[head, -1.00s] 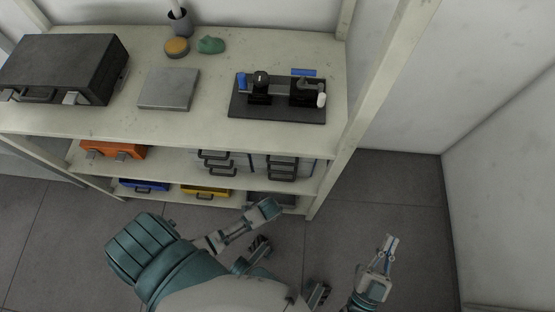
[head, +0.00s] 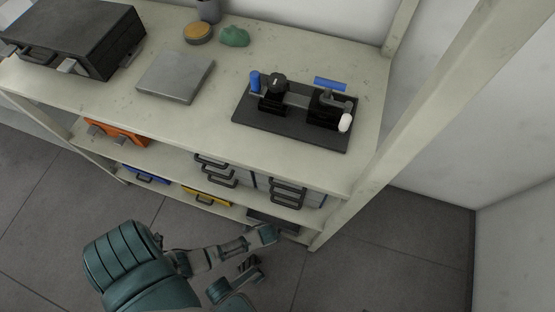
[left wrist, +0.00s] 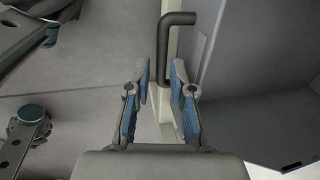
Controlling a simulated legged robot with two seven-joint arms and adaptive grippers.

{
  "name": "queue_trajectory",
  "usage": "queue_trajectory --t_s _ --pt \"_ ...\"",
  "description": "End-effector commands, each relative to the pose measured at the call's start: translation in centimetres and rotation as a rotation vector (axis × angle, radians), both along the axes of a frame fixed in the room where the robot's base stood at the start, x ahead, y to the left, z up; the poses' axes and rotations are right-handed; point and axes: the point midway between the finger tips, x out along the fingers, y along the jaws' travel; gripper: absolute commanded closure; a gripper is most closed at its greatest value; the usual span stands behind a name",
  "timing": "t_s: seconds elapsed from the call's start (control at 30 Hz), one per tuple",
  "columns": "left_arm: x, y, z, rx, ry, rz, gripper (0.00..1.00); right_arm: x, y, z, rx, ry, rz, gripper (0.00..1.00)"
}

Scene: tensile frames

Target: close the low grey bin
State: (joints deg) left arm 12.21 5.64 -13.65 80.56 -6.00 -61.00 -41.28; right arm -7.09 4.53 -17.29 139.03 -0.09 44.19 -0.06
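The low grey bin (head: 272,219) is at the right end of the bottom shelf, partly hidden under the shelf above. How far it stands out is hard to tell from the head view. The end of my left arm is right in front of it; its fingers cannot be made out there. In the left wrist view my left gripper (left wrist: 161,75) is open, its blue-padded fingers apart. A dark bent handle bar (left wrist: 172,45) shows just beyond and between the fingertips; contact cannot be told. A dark box-like hollow (left wrist: 265,120) lies to the right. My right gripper is out of view.
The pale shelf unit (head: 215,120) has a post at its right. Grey-fronted bins (head: 285,190) sit on the middle shelf, and a yellow bin (head: 207,196) and blue bin (head: 145,173) on the bottom one. The floor (head: 370,265) to the right is clear.

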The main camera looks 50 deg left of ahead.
Motion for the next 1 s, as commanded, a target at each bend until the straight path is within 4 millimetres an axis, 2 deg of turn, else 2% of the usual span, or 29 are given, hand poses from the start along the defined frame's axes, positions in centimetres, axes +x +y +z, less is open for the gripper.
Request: queue_trajectory --t_s 0.07,0.33,0.37,0.43,0.47,0.7,0.9,1.0 --pt "0.1 0.0 -0.5 0.000 0.000 0.000 0.77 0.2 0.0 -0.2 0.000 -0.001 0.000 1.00" --pt "0.3 0.1 -0.4 0.000 -0.004 0.001 0.77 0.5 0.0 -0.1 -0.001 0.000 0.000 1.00" --pt "0.2 0.1 -0.4 0.000 -0.004 0.000 0.80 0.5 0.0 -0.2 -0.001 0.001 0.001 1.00" --pt "0.2 0.1 -0.4 -0.001 -0.003 0.001 0.97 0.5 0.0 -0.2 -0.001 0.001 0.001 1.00" --pt "0.2 0.0 -0.4 -0.001 -0.003 0.001 1.00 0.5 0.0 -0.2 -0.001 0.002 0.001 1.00" --pt "0.3 0.1 -0.5 0.000 -0.002 0.000 1.00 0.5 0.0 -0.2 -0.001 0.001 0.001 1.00" --pt "2.6 1.5 -0.3 0.002 -0.003 -0.001 1.00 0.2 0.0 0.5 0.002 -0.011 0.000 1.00" --pt "3.1 1.9 -0.5 0.001 -0.002 0.000 1.00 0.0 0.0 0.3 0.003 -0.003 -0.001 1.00"
